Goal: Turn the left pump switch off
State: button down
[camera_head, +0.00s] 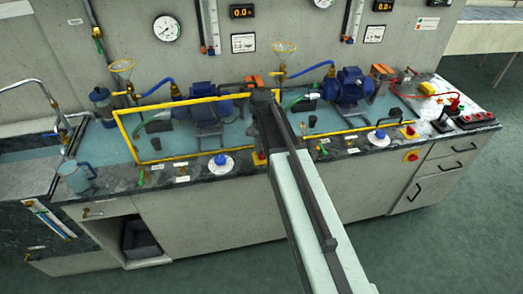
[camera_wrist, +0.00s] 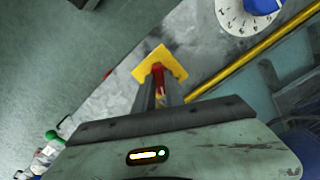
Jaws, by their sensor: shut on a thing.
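The left pump switch is a red handle (camera_wrist: 158,74) on a yellow square plate (camera_wrist: 172,64) in the wrist view. My gripper (camera_wrist: 160,88) is shut on the red handle, with a dark finger on each side of it. In the head view my gripper (camera_head: 264,148) reaches down to the bench front, right of the left blue pump (camera_head: 204,116). There the arm hides most of the switch; only a bit of its edge shows. The handle's exact turn is hard to tell.
A yellow frame (camera_head: 137,140) surrounds the left pump. A white dial with a blue knob (camera_head: 220,160) lies left of my gripper. The right pump (camera_head: 347,88) has a similar red-and-yellow switch (camera_head: 408,132). A blue-grey jug (camera_head: 76,176) stands at the left.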

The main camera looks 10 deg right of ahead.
jog(key=n, duration=0.5)
jog(key=shift+n, duration=0.3)
dwell(0.4)
jog(key=c, duration=1.4)
grip_release()
notch_tip(320, 180, up, 8)
jog(key=p, duration=0.8)
jog(key=shift+f, duration=0.1)
